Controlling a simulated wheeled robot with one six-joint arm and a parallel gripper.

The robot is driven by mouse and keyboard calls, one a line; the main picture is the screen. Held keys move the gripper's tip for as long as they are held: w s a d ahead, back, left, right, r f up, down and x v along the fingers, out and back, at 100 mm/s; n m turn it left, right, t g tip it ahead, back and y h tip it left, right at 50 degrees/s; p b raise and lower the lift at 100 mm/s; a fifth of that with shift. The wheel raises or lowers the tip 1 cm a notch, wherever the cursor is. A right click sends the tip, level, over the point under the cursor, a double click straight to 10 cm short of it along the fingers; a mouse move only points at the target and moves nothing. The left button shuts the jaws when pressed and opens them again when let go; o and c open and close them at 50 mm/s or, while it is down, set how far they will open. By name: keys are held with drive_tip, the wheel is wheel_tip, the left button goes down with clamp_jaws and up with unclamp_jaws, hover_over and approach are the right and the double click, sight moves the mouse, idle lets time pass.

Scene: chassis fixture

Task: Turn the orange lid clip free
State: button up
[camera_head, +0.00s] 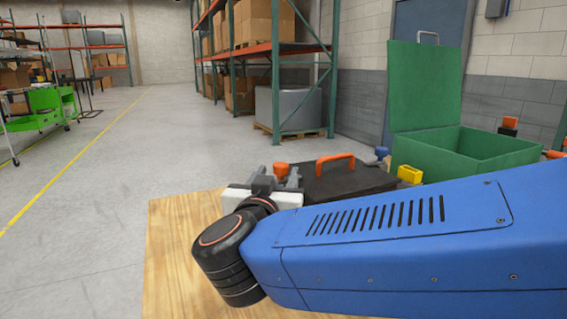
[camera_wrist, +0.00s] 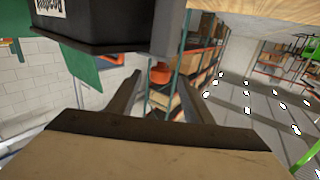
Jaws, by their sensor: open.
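The orange lid clip (camera_head: 280,168) shows just behind my gripper (camera_head: 279,178) in the head view, at the left end of a dark case (camera_head: 350,182) with an orange handle (camera_head: 335,160). In the wrist view the dark case (camera_wrist: 110,28) fills the upper left, and the orange clip (camera_wrist: 160,74) appears between the two fingertips of my gripper (camera_wrist: 159,80). The fingers are apart, with a gap on both sides of the clip. I cannot tell how far the clip lies beyond the tips. My arm hides the near side of the case in the head view.
The case stands on a wooden table (camera_head: 180,235), bare at the left. Behind it are a yellow block (camera_head: 410,174), a small blue part (camera_head: 381,153) and an open green box (camera_head: 470,152). Shelving (camera_head: 265,55) stands farther back, beyond open floor.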

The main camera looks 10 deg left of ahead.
drive_tip(key=w, duration=0.8)
drive_tip(key=shift+w+a, duration=0.2)
drive_tip(key=shift+a, duration=0.05)
drive_tip(key=c, duration=1.1)
drive_tip(key=shift+o, duration=0.2)
